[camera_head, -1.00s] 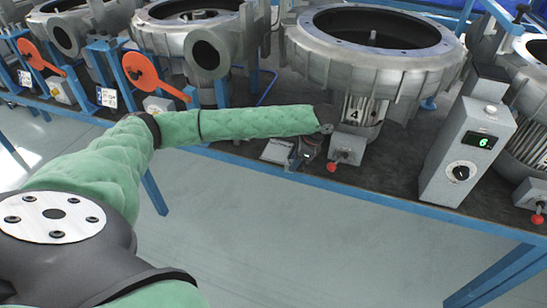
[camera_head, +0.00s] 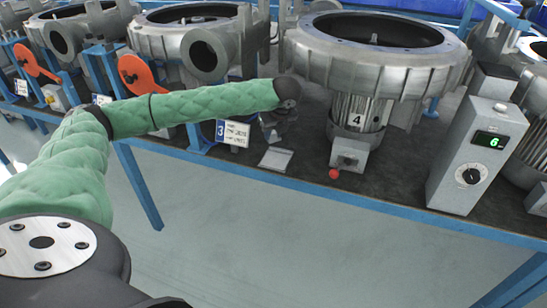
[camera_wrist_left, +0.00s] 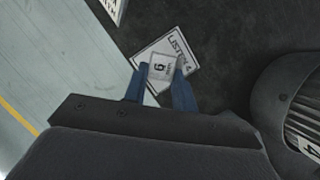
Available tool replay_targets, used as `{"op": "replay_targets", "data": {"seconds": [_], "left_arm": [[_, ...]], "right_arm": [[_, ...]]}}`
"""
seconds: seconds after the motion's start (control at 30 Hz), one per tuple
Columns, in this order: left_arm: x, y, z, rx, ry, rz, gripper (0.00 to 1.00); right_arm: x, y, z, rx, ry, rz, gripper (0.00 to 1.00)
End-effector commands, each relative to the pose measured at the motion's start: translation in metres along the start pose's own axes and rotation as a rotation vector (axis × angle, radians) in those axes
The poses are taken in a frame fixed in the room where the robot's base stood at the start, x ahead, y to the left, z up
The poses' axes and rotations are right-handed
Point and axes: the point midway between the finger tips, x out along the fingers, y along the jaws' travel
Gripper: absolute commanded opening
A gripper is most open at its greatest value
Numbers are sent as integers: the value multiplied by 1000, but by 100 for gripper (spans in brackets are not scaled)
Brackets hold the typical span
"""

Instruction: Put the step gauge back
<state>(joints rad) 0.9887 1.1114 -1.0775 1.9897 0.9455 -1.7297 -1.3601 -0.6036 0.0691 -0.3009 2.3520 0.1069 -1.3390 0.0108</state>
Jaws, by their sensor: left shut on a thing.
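The step gauge (camera_wrist_left: 160,68) shows in the left wrist view as a small pale grey square tile marked with a figure that looks like 6. It sits between the blue fingertips of my left gripper (camera_wrist_left: 160,86), which is shut on it. In the head view my left gripper (camera_head: 270,132) hangs over the bench, left of the motor marked 4, and the gauge cannot be made out there. I cannot tell whether the gauge touches the card.
The card also shows in the head view (camera_head: 275,159) near the bench's front edge. A large blower (camera_head: 376,60) and a switch box with a red knob (camera_head: 348,155) stand to the right. A grey control box (camera_head: 478,160) reads 6. A sign marked 3 (camera_head: 233,132) stands left.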

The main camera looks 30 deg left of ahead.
Motion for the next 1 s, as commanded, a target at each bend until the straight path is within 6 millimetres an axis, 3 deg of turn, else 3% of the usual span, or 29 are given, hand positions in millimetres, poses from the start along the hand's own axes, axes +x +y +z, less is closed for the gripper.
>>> {"op": "replay_targets", "data": {"seconds": [0.2, 0.63, 1.0], "left_arm": [[34, 1, -15, -1, 1, 2, 0], [75, 0, -32, -1, 2, 2, 0], [80, 0, -34, -2, 1, 1, 0]], "right_arm": [[-6, 3, 0, 2, -12, 8, 36], [-12, 7, 0, 4, -25, 20, 36], [-13, 7, 2, 5, -32, 22, 36]]}}
